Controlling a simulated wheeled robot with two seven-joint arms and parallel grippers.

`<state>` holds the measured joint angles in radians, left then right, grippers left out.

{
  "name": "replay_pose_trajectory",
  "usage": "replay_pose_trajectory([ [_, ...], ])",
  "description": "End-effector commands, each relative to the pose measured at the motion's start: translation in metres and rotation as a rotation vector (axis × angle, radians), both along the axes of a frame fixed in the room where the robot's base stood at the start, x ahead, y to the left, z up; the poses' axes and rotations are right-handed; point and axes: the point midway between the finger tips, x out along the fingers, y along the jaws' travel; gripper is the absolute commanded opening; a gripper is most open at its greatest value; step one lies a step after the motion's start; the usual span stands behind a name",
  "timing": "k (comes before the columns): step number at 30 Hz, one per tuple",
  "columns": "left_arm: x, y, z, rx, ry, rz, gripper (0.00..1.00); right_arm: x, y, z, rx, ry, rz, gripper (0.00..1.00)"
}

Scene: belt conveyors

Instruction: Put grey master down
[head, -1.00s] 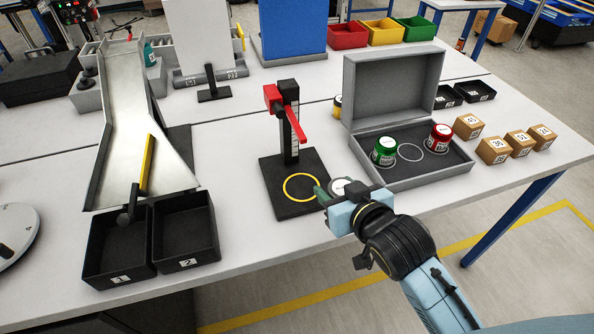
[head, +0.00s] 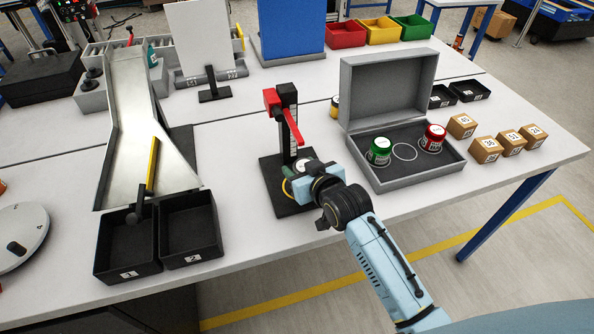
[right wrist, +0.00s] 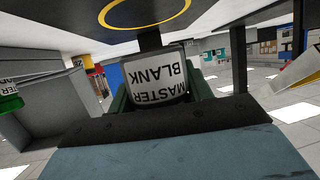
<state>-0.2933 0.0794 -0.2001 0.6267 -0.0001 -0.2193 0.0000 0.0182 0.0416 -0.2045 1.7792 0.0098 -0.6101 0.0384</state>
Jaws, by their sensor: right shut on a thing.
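My right gripper (head: 301,178) is shut on the grey master (head: 309,167), over the black base (head: 292,211) of the stand with the red arm (head: 290,124). The master is partly hidden by the gripper in the head view. In the right wrist view, the grey master (right wrist: 152,84) shows its "MASTER BLANK" label upside down between green fingers. The yellow ring (right wrist: 146,10) on the base shows at the top of that view. My left gripper is not in view.
Black bins (head: 190,228) and a metal chute (head: 130,120) are at left.

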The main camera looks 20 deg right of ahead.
Motion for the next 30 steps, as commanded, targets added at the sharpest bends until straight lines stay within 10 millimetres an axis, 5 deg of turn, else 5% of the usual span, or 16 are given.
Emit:
replay_pose_trajectory([
  [6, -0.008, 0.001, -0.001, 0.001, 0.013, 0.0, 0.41, 0.024, 0.005, 0.0, 0.0, -0.001, 0.0, 0.2],
  [15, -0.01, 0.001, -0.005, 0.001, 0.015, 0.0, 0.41, 0.024, 0.005, -0.034, -0.001, -0.001, 0.0, 0.2],
  [30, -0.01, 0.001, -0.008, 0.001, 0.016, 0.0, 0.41, 0.024, 0.004, -0.042, -0.001, -0.001, 0.0, 0.2],
])
